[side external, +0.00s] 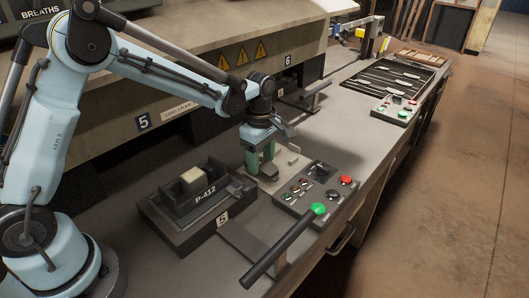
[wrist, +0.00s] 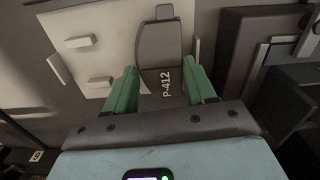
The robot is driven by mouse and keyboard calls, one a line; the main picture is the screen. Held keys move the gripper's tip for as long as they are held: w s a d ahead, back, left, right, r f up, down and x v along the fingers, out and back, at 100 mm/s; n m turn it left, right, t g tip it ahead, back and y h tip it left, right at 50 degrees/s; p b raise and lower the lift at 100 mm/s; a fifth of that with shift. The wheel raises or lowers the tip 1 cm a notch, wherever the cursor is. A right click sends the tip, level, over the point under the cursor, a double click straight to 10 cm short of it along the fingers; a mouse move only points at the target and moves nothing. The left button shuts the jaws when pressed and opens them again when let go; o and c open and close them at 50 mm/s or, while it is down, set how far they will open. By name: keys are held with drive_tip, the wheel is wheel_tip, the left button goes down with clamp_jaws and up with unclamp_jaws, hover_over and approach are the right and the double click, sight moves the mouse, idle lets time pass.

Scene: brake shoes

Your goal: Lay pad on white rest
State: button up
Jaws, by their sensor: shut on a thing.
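My gripper (side external: 260,158) has green fingers and is shut on a dark grey pad (side external: 268,172). In the wrist view the pad (wrist: 162,48), marked P-412, sits between the green fingertips (wrist: 162,85) and extends past them. The white rest (side external: 291,157) is a pale plate with small raised blocks, just behind and right of my gripper in the side view. In the wrist view the rest (wrist: 85,28) lies under and left of the pad. I cannot tell whether the pad touches it.
A dark fixture (side external: 175,218) labelled P-412 with a cream block (side external: 193,178) stands left of my gripper. A control box (side external: 318,192) with buttons is close on the right. A lever with a dark handle (side external: 280,248) rises in front. A tool tray (side external: 395,78) lies far back.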

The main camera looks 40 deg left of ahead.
drive_tip(key=shift+f, duration=0.2)
drive_tip(key=o, duration=1.4)
drive_tip(key=shift+c, duration=0.2)
